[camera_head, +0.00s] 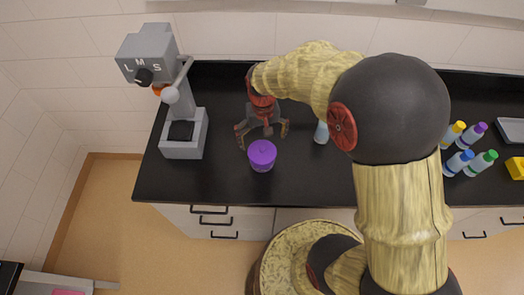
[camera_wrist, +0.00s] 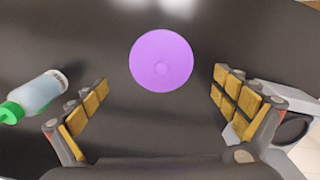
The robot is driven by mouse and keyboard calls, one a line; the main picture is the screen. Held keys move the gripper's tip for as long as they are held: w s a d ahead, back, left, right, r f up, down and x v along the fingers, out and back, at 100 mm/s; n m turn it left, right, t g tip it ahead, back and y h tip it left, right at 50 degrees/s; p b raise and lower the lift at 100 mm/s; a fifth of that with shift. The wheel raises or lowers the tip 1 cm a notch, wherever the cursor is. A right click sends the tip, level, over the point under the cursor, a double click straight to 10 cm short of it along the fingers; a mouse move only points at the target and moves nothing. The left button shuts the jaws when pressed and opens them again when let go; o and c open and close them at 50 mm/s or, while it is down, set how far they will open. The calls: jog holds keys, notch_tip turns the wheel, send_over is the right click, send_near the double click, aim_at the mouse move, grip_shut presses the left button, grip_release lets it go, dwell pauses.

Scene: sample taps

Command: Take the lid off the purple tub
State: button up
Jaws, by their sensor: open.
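The purple tub (camera_head: 262,163) stands upright on the black counter, left of the middle in the head view. Its round purple lid (camera_wrist: 161,58) is on it, with a small knob at the centre, seen from above in the wrist view. My gripper (camera_head: 261,132) is open and empty, just behind the tub and apart from it in the head view. In the wrist view the two padded fingers (camera_wrist: 161,92) are spread wide to the left and right, with the lid between and beyond them. The tub's sides are hidden under the lid in the wrist view.
A grey machine (camera_head: 183,142) with a lever and the letters L M S stands left of the tub. A bottle with a green cap (camera_wrist: 38,97) lies in the wrist view's left side. Several capped bottles (camera_head: 467,150) stand at the right. The counter (camera_head: 225,185) is clear around the tub.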

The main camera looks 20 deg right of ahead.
aim_at(262, 147)
notch_tip(262, 147, down, 5)
jog(key=shift+a+r, duration=0.15)
jog(key=shift+r, duration=0.05)
jog(key=shift+c, duration=0.8)
